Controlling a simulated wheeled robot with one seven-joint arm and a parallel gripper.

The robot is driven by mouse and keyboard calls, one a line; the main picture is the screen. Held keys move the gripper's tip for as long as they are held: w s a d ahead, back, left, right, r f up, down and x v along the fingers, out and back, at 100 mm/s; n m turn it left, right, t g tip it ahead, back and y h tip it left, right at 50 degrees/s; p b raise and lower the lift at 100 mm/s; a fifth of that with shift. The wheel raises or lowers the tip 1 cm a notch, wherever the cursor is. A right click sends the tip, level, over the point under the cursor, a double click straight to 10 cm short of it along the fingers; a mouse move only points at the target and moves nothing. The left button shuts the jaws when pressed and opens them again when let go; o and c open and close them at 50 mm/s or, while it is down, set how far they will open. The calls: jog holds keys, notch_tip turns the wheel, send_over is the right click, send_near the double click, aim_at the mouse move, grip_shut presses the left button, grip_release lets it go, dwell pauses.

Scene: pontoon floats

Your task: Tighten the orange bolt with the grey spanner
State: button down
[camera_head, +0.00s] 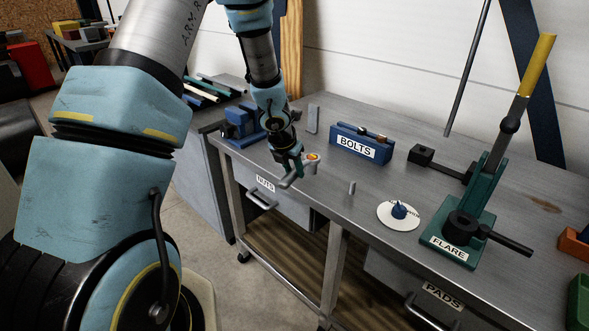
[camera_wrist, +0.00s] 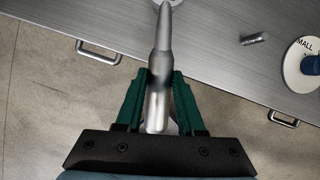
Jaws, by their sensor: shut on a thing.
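My gripper (camera_head: 294,163) is over the front edge of the steel bench, with its green fingers shut on the grey spanner (camera_head: 287,183). In the wrist view the spanner (camera_wrist: 160,62) runs between the fingers (camera_wrist: 160,88) and points away to the top edge. The orange bolt (camera_head: 313,156) sits at the top of a short grey post near the bench's front edge, close to the spanner's far end. I cannot tell whether the spanner's head is around the bolt or only beside it. The wrist view cuts off that end and shows no orange.
A blue BOLTS bin (camera_head: 361,143) stands behind. A small grey pin (camera_head: 352,187), a white disc (camera_head: 384,216) with a blue object, and a green FLARE tool (camera_head: 447,247) with a tall lever are to the right. A blue vise (camera_head: 240,123) is left. Drawer handles protrude below.

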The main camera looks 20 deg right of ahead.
jog(key=shift+d+b, duration=0.2)
jog(key=shift+b, duration=0.15)
jog(key=shift+s+d+n+b, duration=0.25)
jog(key=shift+s+n+b, duration=0.1)
jog(key=shift+n+b, duration=0.15)
jog(key=shift+r, duration=0.1)
jog(key=shift+r+p, duration=0.95)
jog(key=shift+r, duration=1.35)
